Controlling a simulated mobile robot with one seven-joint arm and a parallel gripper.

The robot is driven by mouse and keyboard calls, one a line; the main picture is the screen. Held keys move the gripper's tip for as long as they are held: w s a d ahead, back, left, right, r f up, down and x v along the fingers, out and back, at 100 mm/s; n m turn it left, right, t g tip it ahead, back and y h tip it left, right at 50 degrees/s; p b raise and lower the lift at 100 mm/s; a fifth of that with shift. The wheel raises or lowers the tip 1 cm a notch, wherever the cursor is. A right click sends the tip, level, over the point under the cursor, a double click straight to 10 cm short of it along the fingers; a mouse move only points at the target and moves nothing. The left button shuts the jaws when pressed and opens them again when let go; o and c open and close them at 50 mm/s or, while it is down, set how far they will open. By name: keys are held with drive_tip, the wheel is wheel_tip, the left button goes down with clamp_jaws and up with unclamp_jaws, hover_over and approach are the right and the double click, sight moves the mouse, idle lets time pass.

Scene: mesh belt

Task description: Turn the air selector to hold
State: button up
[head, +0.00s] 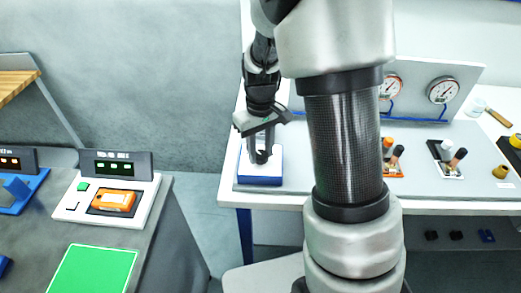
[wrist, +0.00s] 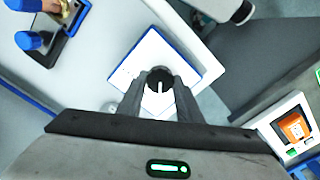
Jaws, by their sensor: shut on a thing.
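The air selector is a round black knob (wrist: 160,77) with a white line, on a white-topped box with blue sides (head: 262,178) at the left end of the grey-topped bench. The box's white plate (wrist: 143,64) also shows in the wrist view. My gripper (head: 262,155) points down over the box. In the wrist view its two fingers (wrist: 160,92) stand on either side of the knob and are shut on it. The white line points toward my palm. No position labels can be read, and the fingers hide part of the plate.
Gauges (head: 442,90) stand on a back panel. Orange-handled and white-handled valves (head: 447,160) are on the bench to the right. At left, an orange device (head: 113,201) sits in a white console (head: 65,207) near a green pad (head: 93,270). A gap separates the two benches.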

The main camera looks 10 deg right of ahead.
sight(261, 154)
drive_tip(key=m, duration=0.4)
drive_tip(key=shift+m, duration=0.3)
drive_tip(key=shift+m+p, duration=0.55)
drive_tip(key=shift+m, duration=1.35)
drive_tip(key=o, duration=1)
drive_tip(key=shift+o, duration=0.2)
wheel_tip(261, 154, up, 18)
drive_tip(key=shift+f+p, duration=0.25)
drive_tip(key=shift+p, duration=0.15)
